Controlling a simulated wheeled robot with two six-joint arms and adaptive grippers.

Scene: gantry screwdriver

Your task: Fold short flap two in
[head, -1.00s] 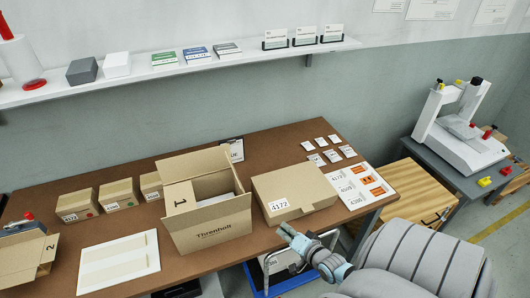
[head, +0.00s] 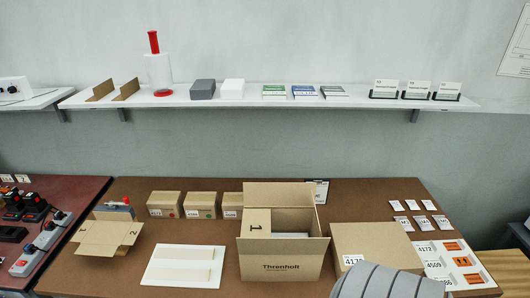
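The open carton printed "Threnholt" (head: 293,262) stands on the brown table. A panel marked "1" (head: 258,222) lies at the left of its opening, and a long flap (head: 280,194) stands up at the back. I cannot tell clearly how its right short flap stands. A smaller open carton (head: 98,250) at the left has spread flaps, one marked "2" (head: 125,229). Neither of my grippers is in view; only a grey ribbed part of my arm shows at bottom right, overlapping the closed box.
A closed box labelled 417-something (head: 385,242) stands right of the Threnholt carton. Small labelled boxes (head: 200,205) line the back left. A white board (head: 172,268) lies in front. A label sheet (head: 470,270) lies at right. A shelf (head: 240,100) runs above the table.

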